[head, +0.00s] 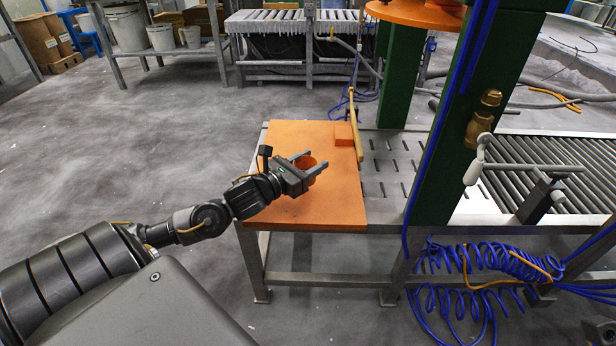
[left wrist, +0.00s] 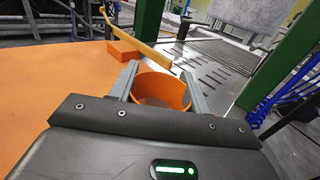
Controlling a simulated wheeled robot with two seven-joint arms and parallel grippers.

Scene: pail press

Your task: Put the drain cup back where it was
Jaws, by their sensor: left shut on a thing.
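The drain cup is a small round orange cup (head: 306,163), open at the top. My left gripper (head: 312,166) is shut on it, with one grey finger on each side. In the left wrist view the cup (left wrist: 160,90) sits upright between the two fingers (left wrist: 160,85), and I see into its hollow inside. The cup is over the orange board (head: 290,211) on the table; I cannot tell whether its base touches the board. My right gripper is not in view.
An orange block (head: 343,134) and a yellow bar (head: 355,126) stand at the board's far right edge. A slotted metal plate (head: 388,176), a green press post (head: 450,150) and a roller conveyor (head: 545,170) lie to the right. The board's front and left are clear.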

